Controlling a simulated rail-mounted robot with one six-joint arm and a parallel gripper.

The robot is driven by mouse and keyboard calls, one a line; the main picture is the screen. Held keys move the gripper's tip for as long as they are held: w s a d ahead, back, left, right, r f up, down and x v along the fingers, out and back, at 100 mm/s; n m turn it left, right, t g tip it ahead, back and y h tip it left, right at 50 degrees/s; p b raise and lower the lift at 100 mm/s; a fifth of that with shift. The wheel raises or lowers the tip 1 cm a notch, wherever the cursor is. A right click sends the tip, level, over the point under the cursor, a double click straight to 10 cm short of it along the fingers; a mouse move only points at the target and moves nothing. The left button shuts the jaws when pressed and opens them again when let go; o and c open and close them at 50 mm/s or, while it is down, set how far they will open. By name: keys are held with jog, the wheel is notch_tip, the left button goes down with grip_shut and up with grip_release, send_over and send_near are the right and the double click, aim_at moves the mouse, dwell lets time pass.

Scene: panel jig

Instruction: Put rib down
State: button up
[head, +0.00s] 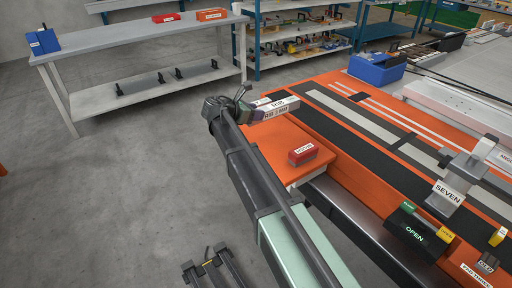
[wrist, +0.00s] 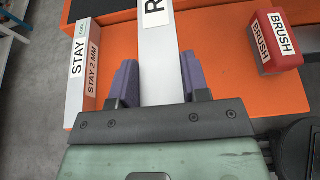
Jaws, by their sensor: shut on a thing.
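The rib (head: 284,106) is a pale bar with a white label, over the far left corner of the orange table in the head view. In the wrist view the rib (wrist: 159,62) runs straight ahead from between the purple fingers, its label cut off at the top edge. My gripper (wrist: 159,85) is shut on it, one finger on each side. In the head view my gripper (head: 258,113) is partly hidden by the wrist. I cannot tell whether the rib touches the surface below.
A pale bar marked STAY (wrist: 82,70) lies left of the rib, apart from it. A red BRUSH block (wrist: 274,40) sits to the right on the orange surface (head: 262,136). The jig (head: 350,130) with dark strips extends right. A grey bench (head: 140,45) stands beyond open floor.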

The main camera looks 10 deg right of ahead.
aim_at(255, 141)
notch_tip(255, 141, down, 10)
jog(key=b, duration=0.7)
jog(key=shift+r, duration=0.25)
jog(key=shift+r+p, duration=0.35)
jog(key=shift+f, duration=0.25)
jog(key=o, duration=1.1)
jog(key=shift+r, duration=0.1)
jog(key=shift+r, duration=0.25)
jog(key=p+v, duration=0.4)
jog(key=v, duration=0.7)
jog(key=shift+s+a+r+p, duration=0.2)
jog(key=shift+a+p, duration=0.1)
jog(key=shift+p, duration=0.05)
jog(key=shift+o, duration=0.4)
jog(key=shift+a, duration=0.1)
